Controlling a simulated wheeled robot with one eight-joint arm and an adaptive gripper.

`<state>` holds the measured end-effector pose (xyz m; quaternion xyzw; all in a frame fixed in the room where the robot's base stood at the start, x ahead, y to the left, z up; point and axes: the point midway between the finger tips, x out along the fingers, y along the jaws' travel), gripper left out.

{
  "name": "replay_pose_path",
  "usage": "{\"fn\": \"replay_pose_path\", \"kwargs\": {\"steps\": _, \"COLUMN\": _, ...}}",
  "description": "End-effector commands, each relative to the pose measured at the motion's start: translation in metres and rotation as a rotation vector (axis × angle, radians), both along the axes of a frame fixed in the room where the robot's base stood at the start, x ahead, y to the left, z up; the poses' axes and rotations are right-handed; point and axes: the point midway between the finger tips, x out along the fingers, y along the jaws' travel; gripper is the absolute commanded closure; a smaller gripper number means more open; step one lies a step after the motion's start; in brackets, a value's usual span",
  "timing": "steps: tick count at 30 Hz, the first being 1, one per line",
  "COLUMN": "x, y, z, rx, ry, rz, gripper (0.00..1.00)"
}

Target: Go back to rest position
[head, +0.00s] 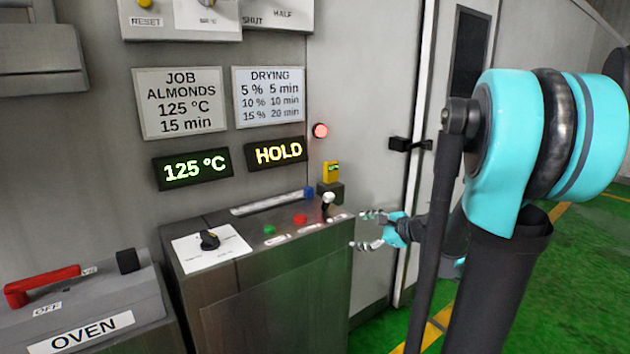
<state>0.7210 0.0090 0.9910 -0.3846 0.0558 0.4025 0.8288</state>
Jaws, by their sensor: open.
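My gripper (368,230) is open and empty, held beside the right end of the metal control console (283,277). Its two fingers point left toward the console, near a small lever with a white knob (327,200). I cannot tell whether a finger touches the console. My turquoise and black arm (520,150) fills the right side of the head view.
The console carries a black rotary knob (209,240), a green button (269,229) and a red button (300,219). Lit displays read 125 °C (195,168) and HOLD (278,152). A red light (320,130) glows. An oven box (95,310) stands left. Green floor (575,270) is clear at right.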

Motion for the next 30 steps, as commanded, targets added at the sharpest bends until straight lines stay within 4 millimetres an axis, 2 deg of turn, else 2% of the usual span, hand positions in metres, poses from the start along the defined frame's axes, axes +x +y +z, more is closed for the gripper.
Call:
{"fn": "replay_pose_path", "kwargs": {"steps": 4, "x": -0.056, "y": 0.019, "z": -0.045, "rx": -0.367, "ry": -0.068, "rz": 0.203, "gripper": 0.25}}
{"fn": "replay_pose_path", "kwargs": {"steps": 7, "x": -0.103, "y": 0.019, "z": -0.082, "rx": -0.679, "ry": -0.129, "rz": 0.407, "gripper": 0.25}}
{"fn": "replay_pose_path", "kwargs": {"steps": 12, "x": -0.175, "y": -0.005, "z": -0.131, "rx": -1.146, "ry": -0.217, "rz": 0.791, "gripper": 0.25}}
{"fn": "replay_pose_path", "kwargs": {"steps": 15, "x": -0.204, "y": -0.023, "z": -0.148, "rx": -1.341, "ry": -0.249, "rz": 0.986, "gripper": 0.25}}
{"fn": "replay_pose_path", "kwargs": {"steps": 18, "x": -0.221, "y": -0.038, "z": -0.157, "rx": -1.466, "ry": -0.266, "rz": 1.125, "gripper": 0.25}}
{"fn": "replay_pose_path", "kwargs": {"steps": 21, "x": -0.23, "y": -0.047, "z": -0.161, "rx": -1.528, "ry": -0.272, "rz": 1.199, "gripper": 0.25}}
{"fn": "replay_pose_path", "kwargs": {"steps": 30, "x": -0.231, "y": -0.05, "z": -0.161, "rx": -1.546, "ry": -0.273, "rz": 1.22, "gripper": 0.25}}
